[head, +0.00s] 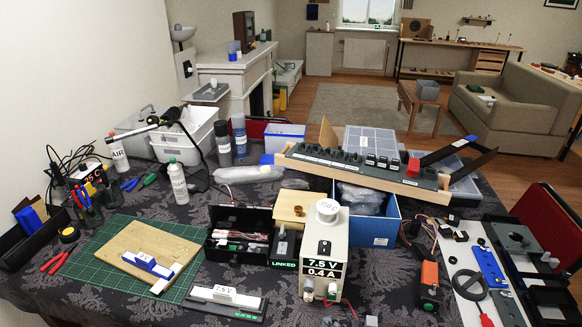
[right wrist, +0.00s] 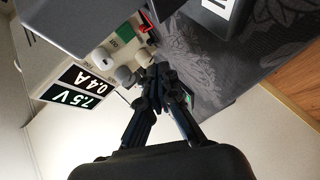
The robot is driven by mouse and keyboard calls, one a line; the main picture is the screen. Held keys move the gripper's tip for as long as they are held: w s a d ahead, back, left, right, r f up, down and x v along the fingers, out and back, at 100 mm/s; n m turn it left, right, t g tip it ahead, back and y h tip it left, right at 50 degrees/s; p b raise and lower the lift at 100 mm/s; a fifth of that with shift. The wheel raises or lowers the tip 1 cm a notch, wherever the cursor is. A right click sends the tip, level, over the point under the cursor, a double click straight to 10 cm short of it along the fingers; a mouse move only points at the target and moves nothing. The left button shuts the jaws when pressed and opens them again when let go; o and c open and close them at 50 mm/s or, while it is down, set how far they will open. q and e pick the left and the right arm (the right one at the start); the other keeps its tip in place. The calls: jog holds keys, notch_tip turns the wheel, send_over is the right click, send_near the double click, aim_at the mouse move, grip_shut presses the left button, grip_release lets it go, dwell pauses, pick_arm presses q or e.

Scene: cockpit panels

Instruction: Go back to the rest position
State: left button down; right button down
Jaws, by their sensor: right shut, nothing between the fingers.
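My right gripper (right wrist: 161,72) is shut and empty in the right wrist view, which is turned over. Its dark fingertips come together close to the round knobs (right wrist: 122,74) of the white power supply; I cannot tell whether they touch. In the head view the power supply (head: 338,240) stands upright at the table's front, reading 7.5 V and 0.4 A. I cannot make out the right gripper clearly in the head view. My left gripper is not in view.
A green cutting mat (head: 108,225) with a wooden board (head: 138,240) lies left. A black rack on wood (head: 365,165) rests across a blue box (head: 372,232). An orange device (head: 429,283) and white panel (head: 470,250) lie right. A red wire is near the power supply.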

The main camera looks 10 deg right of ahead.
jog(key=shift+s+a+m, duration=0.15)
jog(key=shift+s+m, duration=0.15)
jog(key=shift+m, duration=0.1)
jog(key=s+d+r+m+g+h, duration=0.2)
jog(key=s+d+r+m+g, duration=0.15)
jog(key=s+m, duration=0.6)
jog(key=s+d+r+m+g+h, duration=0.25)
jog(key=s+m+g, duration=0.35)
jog(key=s, duration=0.6)
notch_tip(320, 180, down, 26)
jog(key=s, duration=0.1)
jog(key=s+d+f+g, duration=0.1)
jog(key=s+d+f, duration=0.1)
jog(key=s+f, duration=1.4)
jog(key=shift+s+d+f, duration=0.15)
jog(key=shift+d+f, duration=0.2)
jog(key=shift+f, duration=0.15)
jog(key=shift+g+h, duration=0.25)
